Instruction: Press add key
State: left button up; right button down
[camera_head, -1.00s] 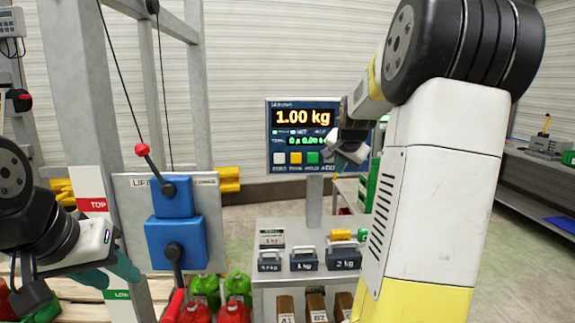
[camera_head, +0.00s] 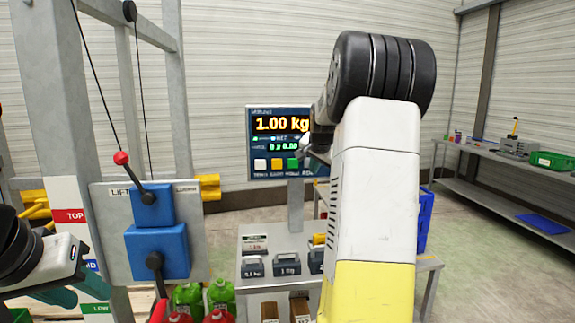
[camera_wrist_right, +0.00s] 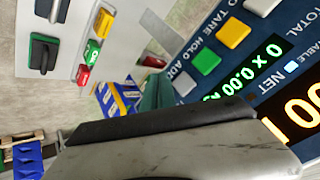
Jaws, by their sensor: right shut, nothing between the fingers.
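The scale display (camera_head: 253,146) stands on a post and reads 1.00 kg; part of it also shows in the wrist view (camera_wrist_right: 305,62). Its key row has a white key (camera_head: 260,164), a yellow key (camera_head: 277,164) and a green key (camera_head: 293,163). In the wrist view the shut teal fingertip (camera_wrist_right: 157,92) lies beside the ADD lettering; contact cannot be told. My left gripper (camera_head: 78,283) is at the lower left, away from the display.
Below the display, a grey stand (camera_head: 283,240) holds several weights. A lift lever panel (camera_head: 110,225) with blue blocks (camera_head: 158,250) stands left. Red and green jugs (camera_head: 221,296) are below. A bench (camera_head: 500,160) lines the right wall.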

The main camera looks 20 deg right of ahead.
jog(key=shift+w+d, duration=0.25)
jog(key=shift+w, duration=0.65)
jog(key=shift+w+d, duration=0.2)
jog(key=shift+w, duration=0.65)
jog(key=shift+w, duration=0.1)
dwell(0.6)
jog(key=shift+w+d, duration=0.1)
jog(key=shift+w, duration=0.2)
jog(key=shift+w, duration=0.4)
dwell(0.6)
jog(key=shift+s, duration=0.8)
jog(key=shift+s, duration=0.1)
jog(key=s, duration=0.1)
jog(key=s+a, duration=0.1)
jog(key=s, duration=0.2)
jog(key=shift+s+a, duration=0.25)
jog(key=shift+s, duration=0.1)
